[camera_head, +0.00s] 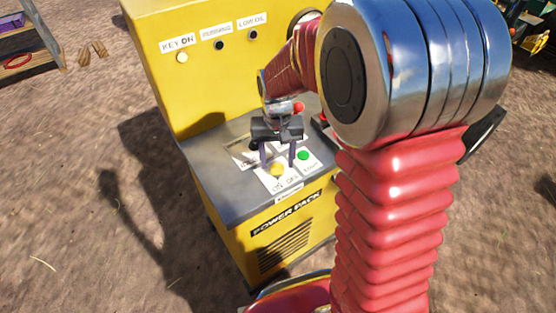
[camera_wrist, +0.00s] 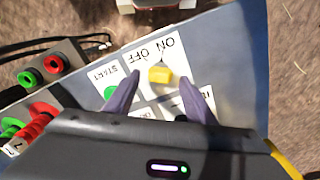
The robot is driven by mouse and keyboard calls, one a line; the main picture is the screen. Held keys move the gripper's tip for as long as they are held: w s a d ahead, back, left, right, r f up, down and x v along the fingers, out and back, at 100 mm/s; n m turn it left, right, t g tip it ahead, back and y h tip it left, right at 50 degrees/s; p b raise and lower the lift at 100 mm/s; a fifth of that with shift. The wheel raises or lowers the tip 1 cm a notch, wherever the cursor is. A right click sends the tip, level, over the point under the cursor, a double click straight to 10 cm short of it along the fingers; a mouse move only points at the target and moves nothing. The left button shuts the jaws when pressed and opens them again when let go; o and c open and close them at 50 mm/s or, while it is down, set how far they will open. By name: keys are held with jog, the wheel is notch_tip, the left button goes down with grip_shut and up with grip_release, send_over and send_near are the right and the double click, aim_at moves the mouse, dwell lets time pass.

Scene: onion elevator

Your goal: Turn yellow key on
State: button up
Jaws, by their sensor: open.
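The yellow key (camera_head: 278,169) sits on a white ON/OFF plate on the grey top of the yellow power pack (camera_head: 262,217). In the wrist view my gripper (camera_wrist: 155,82) has one finger on each side of the key. I cannot tell whether the fingers touch the panel.
A green start button (camera_head: 303,155) is close to the right finger, and a red knob (camera_head: 299,107) stands behind. The yellow back panel has a lit KEY ON lamp (camera_head: 182,57) and two dark lamps. Red and green connectors (camera_wrist: 42,70) show at left in the wrist view.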

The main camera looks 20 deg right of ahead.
aim_at(280, 181)
notch_tip(280, 181, up, 13)
dwell(0.4)
jog(key=shift+f, duration=0.15)
jog(key=s+r+n+t, duration=0.1)
jog(key=s+r+t, duration=0.1)
jog(key=s, duration=0.7)
jog(key=s+r+n+t, duration=0.1)
jog(key=s+r+t, duration=0.2)
jog(key=s, duration=0.7)
jog(key=shift+d+n+t, duration=0.25)
jog(key=shift+n+t, duration=0.05)
dwell(1.5)
